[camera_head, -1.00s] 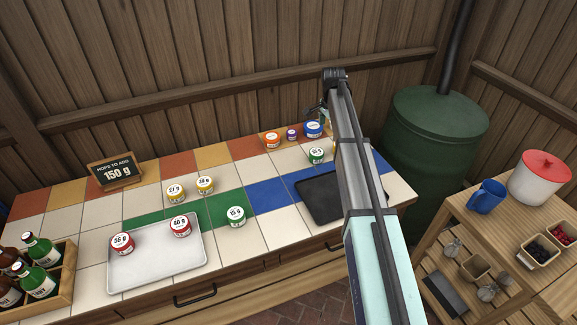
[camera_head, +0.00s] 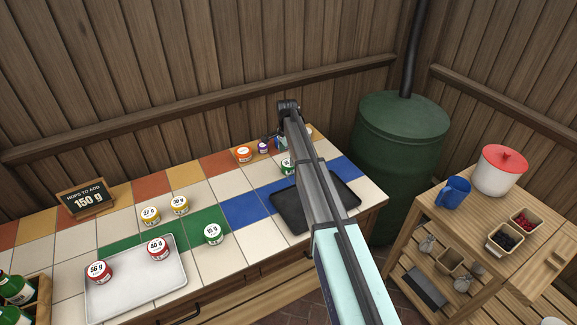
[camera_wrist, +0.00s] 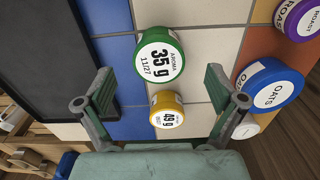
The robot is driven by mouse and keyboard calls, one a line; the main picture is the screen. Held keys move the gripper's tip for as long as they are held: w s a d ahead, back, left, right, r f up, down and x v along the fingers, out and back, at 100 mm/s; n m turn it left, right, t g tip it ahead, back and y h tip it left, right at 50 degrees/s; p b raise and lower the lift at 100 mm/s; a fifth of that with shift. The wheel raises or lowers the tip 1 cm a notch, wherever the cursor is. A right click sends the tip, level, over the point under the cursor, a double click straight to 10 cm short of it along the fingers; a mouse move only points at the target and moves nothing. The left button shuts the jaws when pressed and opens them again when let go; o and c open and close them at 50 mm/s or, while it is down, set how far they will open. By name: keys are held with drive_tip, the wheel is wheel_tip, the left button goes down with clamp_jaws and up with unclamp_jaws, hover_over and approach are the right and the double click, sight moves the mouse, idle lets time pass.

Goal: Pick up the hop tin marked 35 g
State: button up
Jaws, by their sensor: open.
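The hop tin marked 35 g (camera_wrist: 175,82) has a green rim and white lid and stands on the tiled counter; in the head view the green tin (camera_head: 286,168) is partly hidden by my arm. My gripper (camera_wrist: 160,92) is open and empty above the counter, its fingers at left and right of the wrist view. The 35 g tin lies in the picture between and slightly above the fingertips. A yellow tin marked 49 g (camera_wrist: 167,97) is right beside it, lower between the fingers. In the head view my gripper is mostly hidden.
A black tray (camera_head: 345,187) lies beside the tins. A silver tray (camera_head: 135,290) holds two red tins (camera_head: 99,272). A sign (camera_head: 86,199) reads 150 g.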

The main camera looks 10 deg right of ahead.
sight(288, 163)
drive_tip(key=shift+d+f+p, duration=0.15)
drive_tip(key=shift+f+p, duration=1.1)
drive_tip(key=shift+f, duration=1.45)
drive_tip(key=c, duration=1.2)
